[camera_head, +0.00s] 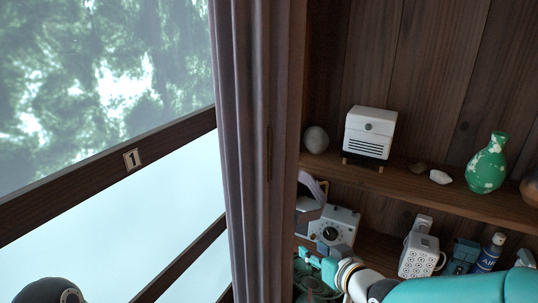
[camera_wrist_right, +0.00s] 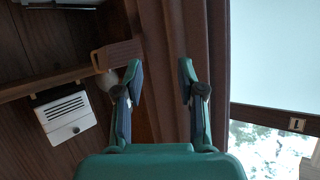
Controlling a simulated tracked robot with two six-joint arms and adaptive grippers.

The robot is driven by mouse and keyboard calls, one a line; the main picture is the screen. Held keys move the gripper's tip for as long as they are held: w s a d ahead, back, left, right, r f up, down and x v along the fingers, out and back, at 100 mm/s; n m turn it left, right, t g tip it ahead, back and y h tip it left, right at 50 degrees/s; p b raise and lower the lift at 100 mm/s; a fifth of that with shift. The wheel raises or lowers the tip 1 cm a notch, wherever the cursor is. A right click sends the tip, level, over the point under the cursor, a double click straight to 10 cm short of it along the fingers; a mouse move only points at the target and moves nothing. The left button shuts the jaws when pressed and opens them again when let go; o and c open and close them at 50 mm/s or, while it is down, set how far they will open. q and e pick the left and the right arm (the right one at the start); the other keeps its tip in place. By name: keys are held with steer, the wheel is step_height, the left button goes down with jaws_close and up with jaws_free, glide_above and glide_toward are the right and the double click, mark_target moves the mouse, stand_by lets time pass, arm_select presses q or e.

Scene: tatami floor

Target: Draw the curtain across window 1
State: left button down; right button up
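Window 1 (camera_head: 105,215) fills the left of the head view, with its number plate (camera_head: 133,160) on a dark crossbar. The curtain (camera_head: 244,140) hangs gathered in a narrow mauve-brown bundle at the window's right edge, and the glass beside it is bare. The curtain also shows in the wrist view (camera_wrist_right: 212,45). My right gripper (camera_head: 318,264) is low, just right of the curtain in the head view. In the wrist view my right gripper (camera_wrist_right: 161,70) is open, its fingers apart, with brown folds behind them; I cannot tell whether it touches them. My left gripper is not in view.
Wooden shelves stand right of the curtain. They hold a white slatted box (camera_head: 370,133), a green vase (camera_head: 487,163), a dial device (camera_head: 334,229) and a white perforated box (camera_head: 419,254). The shelf edge (camera_head: 430,200) is close to my right arm.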

step_height(320, 180, up, 14)
steer(key=s+a+n+t+y, duration=0.1)
steer(key=t+y, duration=0.1)
steer(key=t, duration=0.1)
steer(key=n, duration=0.1)
glide_toward(270, 153)
steer(key=shift+t+y, duration=0.3)
steer(key=shift+t, duration=0.1)
steer(key=p+x, duration=0.1)
steer(key=x, duration=0.2)
steer(key=p+x, duration=0.2)
steer(key=x, duration=0.1)
steer(key=p+x, duration=0.2)
steer(key=x, duration=0.1)
steer(key=shift+w+f, duration=0.25)
steer(key=shift+f, duration=0.05)
steer(key=shift+w+a+f, duration=0.1)
steer(key=shift+w+a, duration=0.2)
steer(key=shift+w, duration=0.3)
steer(key=shift+c, duration=0.2)
jaws_close()
